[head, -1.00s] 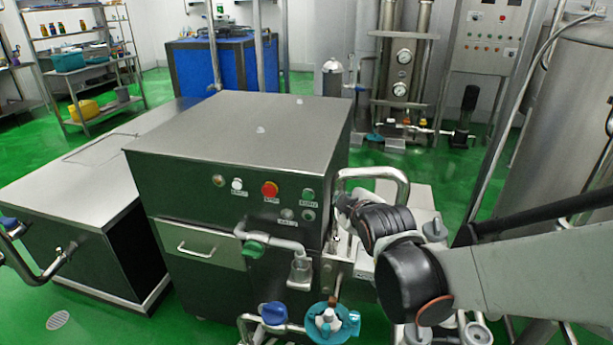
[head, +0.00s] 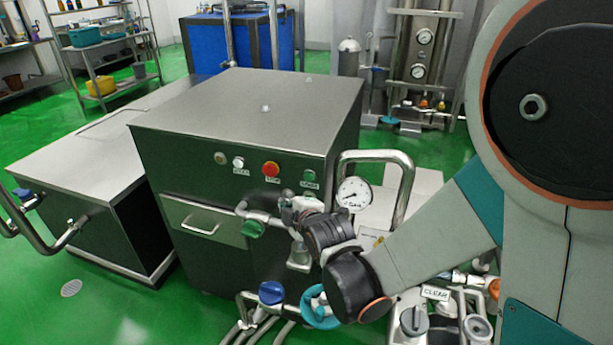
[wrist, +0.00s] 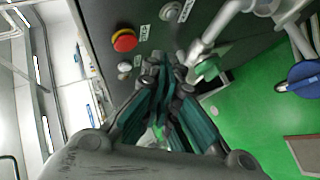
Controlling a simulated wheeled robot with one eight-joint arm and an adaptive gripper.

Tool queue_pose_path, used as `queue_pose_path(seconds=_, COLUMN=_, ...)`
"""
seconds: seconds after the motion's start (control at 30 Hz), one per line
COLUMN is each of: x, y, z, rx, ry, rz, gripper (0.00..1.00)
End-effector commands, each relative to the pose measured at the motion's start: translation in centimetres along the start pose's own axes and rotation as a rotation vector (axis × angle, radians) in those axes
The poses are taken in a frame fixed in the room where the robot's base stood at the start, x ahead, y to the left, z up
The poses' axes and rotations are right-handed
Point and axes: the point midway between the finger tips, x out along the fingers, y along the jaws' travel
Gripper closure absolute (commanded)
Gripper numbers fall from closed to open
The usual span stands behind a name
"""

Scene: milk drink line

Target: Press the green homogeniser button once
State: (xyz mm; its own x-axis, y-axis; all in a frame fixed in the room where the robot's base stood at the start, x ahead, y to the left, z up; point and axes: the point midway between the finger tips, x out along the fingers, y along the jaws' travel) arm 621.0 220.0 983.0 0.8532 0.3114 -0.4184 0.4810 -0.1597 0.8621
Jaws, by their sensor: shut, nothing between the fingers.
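The green homogeniser button (head: 309,176) is at the upper right of the dark front panel of the steel homogeniser cabinet (head: 240,150), with a label under it. I cannot make it out in the wrist view. My gripper (head: 288,204) is in front of the panel, lower and to the left of the green button in the head view. In the wrist view my gripper (wrist: 163,62) is shut and empty, its fingertips together. The red button (wrist: 125,40) and a white button (wrist: 124,67) lie beyond its tips to the left. I see no contact with the green button.
A pipe with a green valve handle (head: 252,229) runs close beside my gripper. A pressure gauge (head: 354,195) and a bent steel pipe (head: 408,180) stand to the right. Green floor lies open at the left front.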

Motion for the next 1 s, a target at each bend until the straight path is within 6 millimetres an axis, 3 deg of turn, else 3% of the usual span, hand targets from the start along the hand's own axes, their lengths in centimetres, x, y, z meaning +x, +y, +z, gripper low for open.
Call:
queue_pose_path(seconds=0.37, x=0.5, y=0.5, z=0.5, rx=0.002, ry=-0.003, rz=0.000, gripper=1.00)
queue_pose_path(seconds=1.0, x=5.6, y=4.1, z=4.2, rx=0.002, ry=-0.003, rz=0.000, gripper=1.00)
